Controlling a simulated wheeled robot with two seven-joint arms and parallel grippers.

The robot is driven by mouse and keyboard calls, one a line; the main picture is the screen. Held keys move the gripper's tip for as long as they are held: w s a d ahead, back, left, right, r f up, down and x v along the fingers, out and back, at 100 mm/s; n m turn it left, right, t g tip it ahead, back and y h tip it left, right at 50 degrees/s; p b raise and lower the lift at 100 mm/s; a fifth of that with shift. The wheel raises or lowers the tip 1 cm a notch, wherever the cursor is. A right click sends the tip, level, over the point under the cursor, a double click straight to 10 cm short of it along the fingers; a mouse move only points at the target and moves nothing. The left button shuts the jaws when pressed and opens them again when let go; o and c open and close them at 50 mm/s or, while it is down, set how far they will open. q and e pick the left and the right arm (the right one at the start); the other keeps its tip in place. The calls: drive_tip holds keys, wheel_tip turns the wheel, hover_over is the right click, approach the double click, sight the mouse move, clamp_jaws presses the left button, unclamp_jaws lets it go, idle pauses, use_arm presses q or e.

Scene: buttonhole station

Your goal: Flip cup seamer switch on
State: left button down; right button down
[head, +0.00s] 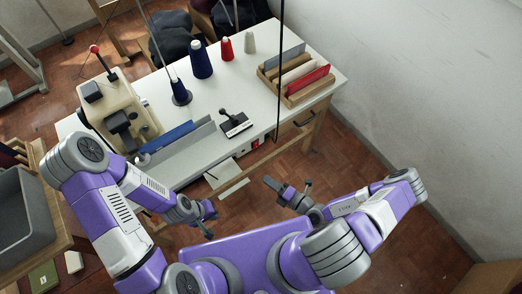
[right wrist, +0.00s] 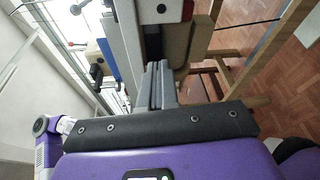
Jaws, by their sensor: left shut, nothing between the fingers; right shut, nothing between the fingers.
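A small red switch (head: 255,143) sits on the front edge of the white table, below the black pedal-like device. A red spot that looks like the same switch shows at the top of the right wrist view (right wrist: 187,10). Whether it is on or off is too small to tell. A beige machine (head: 120,105) with a red-knobbed lever stands at the table's left end. My right gripper (head: 270,183) is shut and empty, in front of the table and apart from the switch; its fingers also show in the right wrist view (right wrist: 160,85). My left gripper (head: 209,216) is shut and empty, low in front of the table.
The white table (head: 215,95) carries thread cones (head: 200,60), a wooden rack (head: 295,75) of cards and a black device (head: 235,123). A thin black cord (head: 280,70) hangs in front of the table. A grey bin (head: 22,210) stands at the left. Floor is free at right.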

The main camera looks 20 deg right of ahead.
sight(256, 147)
drive_tip(key=d+m+h, duration=0.1)
drive_tip(key=w+d+f+m+t+h, duration=0.1)
drive_tip(key=d+m, duration=0.1)
drive_tip(key=d+m+t+h, duration=0.1)
drive_tip(key=d+h, duration=0.1)
drive_tip(key=shift+w+d+f+m, duration=0.15)
drive_tip(key=shift+w+f+m, duration=0.1)
drive_tip(key=shift+m, duration=0.15)
drive_tip(key=b+x, duration=0.2)
drive_tip(key=x, duration=1.2)
drive_tip(key=shift+b, duration=0.4)
